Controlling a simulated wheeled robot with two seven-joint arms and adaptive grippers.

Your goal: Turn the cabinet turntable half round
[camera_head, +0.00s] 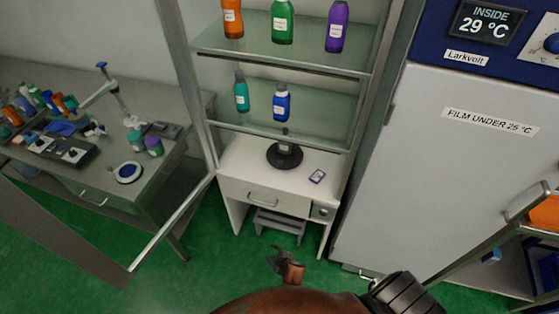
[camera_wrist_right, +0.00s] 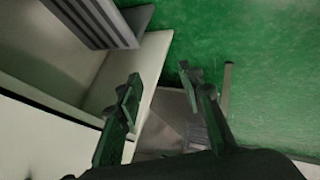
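The cabinet turntable (camera_head: 285,157) is a round black disc on the white worktop of the open cabinet, below the glass shelves. A small upright item (camera_head: 285,142) with a pale label and dark top stands at its middle. My right gripper (camera_head: 280,260) is low in front of the cabinet, over the green floor and apart from the turntable. In the right wrist view its two dark fingers (camera_wrist_right: 160,84) are spread with nothing between them. The turntable does not show in that view. My left gripper is not in view.
The glass shelves (camera_head: 282,64) hold several bottles above the turntable. A small labelled card (camera_head: 317,176) lies to its right. An open glass door (camera_head: 170,225) sticks out at left. A step stool (camera_head: 279,226) stands underneath. A large fridge (camera_head: 440,170) stands at right.

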